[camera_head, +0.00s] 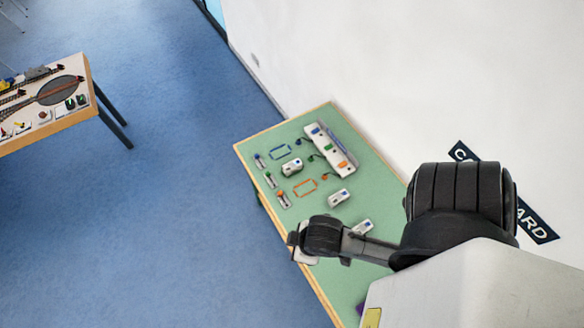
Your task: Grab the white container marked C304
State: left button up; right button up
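Small white containers lie on the green table (265,142). One white container (291,168) has dark markings and sits left of the middle. A second white container (338,199) with a blue mark lies nearer to me. A third white container (363,227) lies just beyond my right forearm. The labels are too small to read, so I cannot tell which is C304. My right gripper (295,241) is over the table's left edge, seen from above. A white piece (306,258) shows beneath it; I cannot tell whether it is held. My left gripper is out of view.
A long white panel (330,150) with coloured blocks stands at the table's back. Blue (280,152) and orange (304,187) outlines and several small levers (270,180) lie nearby. A white wall borders the table on the right. Blue floor is open on the left, before another table (60,122).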

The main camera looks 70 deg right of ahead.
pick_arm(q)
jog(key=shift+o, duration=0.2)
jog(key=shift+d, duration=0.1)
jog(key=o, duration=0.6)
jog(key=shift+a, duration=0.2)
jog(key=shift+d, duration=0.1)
